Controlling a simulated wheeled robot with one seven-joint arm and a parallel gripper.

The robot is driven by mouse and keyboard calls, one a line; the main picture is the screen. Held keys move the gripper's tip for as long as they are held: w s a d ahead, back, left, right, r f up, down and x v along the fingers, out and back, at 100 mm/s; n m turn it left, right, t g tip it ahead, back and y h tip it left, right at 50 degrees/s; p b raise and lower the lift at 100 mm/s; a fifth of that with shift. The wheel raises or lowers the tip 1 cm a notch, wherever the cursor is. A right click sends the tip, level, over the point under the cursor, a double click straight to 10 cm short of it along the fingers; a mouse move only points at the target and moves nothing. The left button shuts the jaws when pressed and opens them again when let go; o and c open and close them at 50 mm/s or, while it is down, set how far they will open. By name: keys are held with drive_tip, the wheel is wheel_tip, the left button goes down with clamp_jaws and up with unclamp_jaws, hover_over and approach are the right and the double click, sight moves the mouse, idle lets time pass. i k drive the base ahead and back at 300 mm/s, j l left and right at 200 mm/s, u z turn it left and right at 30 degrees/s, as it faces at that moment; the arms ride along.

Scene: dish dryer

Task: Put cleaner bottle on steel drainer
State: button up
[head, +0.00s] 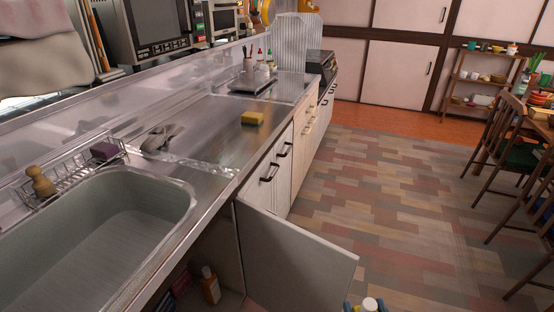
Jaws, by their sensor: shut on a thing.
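The steel drainer appears to be the flat metal surface (205,135) beside the sink. A yellow sponge (252,118) lies near its front edge and a grey cloth (160,137) near its left end. An orange-brown bottle (211,285) stands in the cabinet under the sink. A white round top (370,304) with blue and yellow bits beside it shows at the bottom edge. The rest of it is cut off, so I cannot tell whether it is the cleaner bottle. My gripper does not clearly show in the head view.
The cabinet door (290,262) stands open into the floor space. The sink (100,235) looks empty. A wire rack (72,172) holds a brush and a purple sponge. A dark tray (250,86) holds small bottles. Floor (385,195) is clear; chairs stand at right.

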sight(227, 142)
drive_tip(key=i+z, duration=0.1)
drive_tip(key=z, duration=0.4)
drive_tip(key=i+l+z, duration=0.1)
drive_tip(key=z, duration=0.35)
drive_tip(key=i+z, duration=0.15)
drive_tip(key=z, duration=0.35)
drive_tip(key=i+j, duration=0.2)
drive_tip(key=i, duration=0.3)
drive_tip(key=i+j, duration=0.25)
drive_tip(key=i, duration=0.25)
drive_tip(key=i+j, duration=0.2)
drive_tip(key=i, duration=0.3)
drive_tip(key=i+u, duration=0.15)
drive_tip(key=i, duration=0.55)
drive_tip(key=i+l+u, duration=0.15)
drive_tip(key=i, duration=0.5)
drive_tip(key=u, duration=1.65)
drive_tip(key=l, duration=0.1)
